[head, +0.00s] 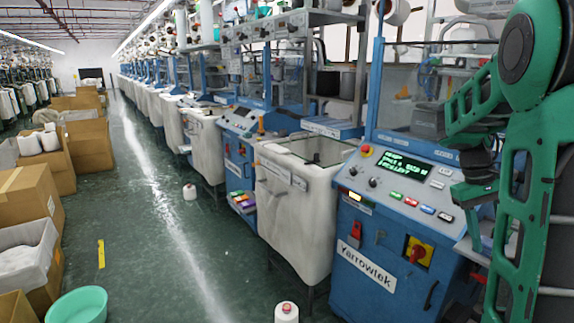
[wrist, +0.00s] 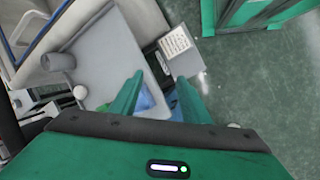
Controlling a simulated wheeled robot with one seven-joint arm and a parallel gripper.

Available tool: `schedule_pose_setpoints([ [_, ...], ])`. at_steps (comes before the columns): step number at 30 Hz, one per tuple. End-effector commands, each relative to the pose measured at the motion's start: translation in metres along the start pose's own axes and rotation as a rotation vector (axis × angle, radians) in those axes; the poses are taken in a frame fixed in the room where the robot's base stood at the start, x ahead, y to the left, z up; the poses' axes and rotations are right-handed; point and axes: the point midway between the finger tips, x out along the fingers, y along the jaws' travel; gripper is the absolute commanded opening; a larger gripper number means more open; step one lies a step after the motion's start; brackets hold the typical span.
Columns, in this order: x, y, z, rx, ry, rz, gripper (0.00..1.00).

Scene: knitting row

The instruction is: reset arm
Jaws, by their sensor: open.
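My green arm is folded at the right side of the head view, in front of the blue knitting machine (head: 350,250). In the wrist view my gripper (wrist: 158,98) has its two green fingers apart, with nothing between them. Beyond the fingers are a pale grey surface, a small blue patch and a white printed label or card (wrist: 180,43). The fingertips in the head view are hard to make out against the dark wrist parts.
A lit control panel (head: 403,168) with coloured buttons faces the aisle. A white fabric bin (head: 290,215) stands beside the machine. Yarn cones (head: 189,191) stand on the green floor, one near the front (head: 286,312). Cardboard boxes (head: 25,200) and a teal basin (head: 77,305) line the left.

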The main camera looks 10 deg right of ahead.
Motion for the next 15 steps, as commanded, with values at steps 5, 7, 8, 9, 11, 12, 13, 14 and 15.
schedule_pose_setpoints([
  [5,0.004,-0.034,0.048,0.069,0.052,-0.112,0.43],
  [7,0.006,-0.049,0.067,0.097,0.069,-0.150,0.43],
  [8,0.007,-0.055,0.074,0.107,0.076,-0.167,0.43],
  [9,0.008,-0.064,0.085,0.123,0.085,-0.187,0.43],
  [11,0.010,-0.078,0.101,0.144,0.097,-0.217,0.43],
  [12,0.011,-0.087,0.112,0.159,0.104,-0.236,0.43],
  [13,0.013,-0.094,0.120,0.170,0.110,-0.250,0.43],
  [14,0.014,-0.101,0.128,0.180,0.116,-0.263,0.43],
  [15,0.016,-0.109,0.139,0.195,0.121,-0.279,0.43],
])
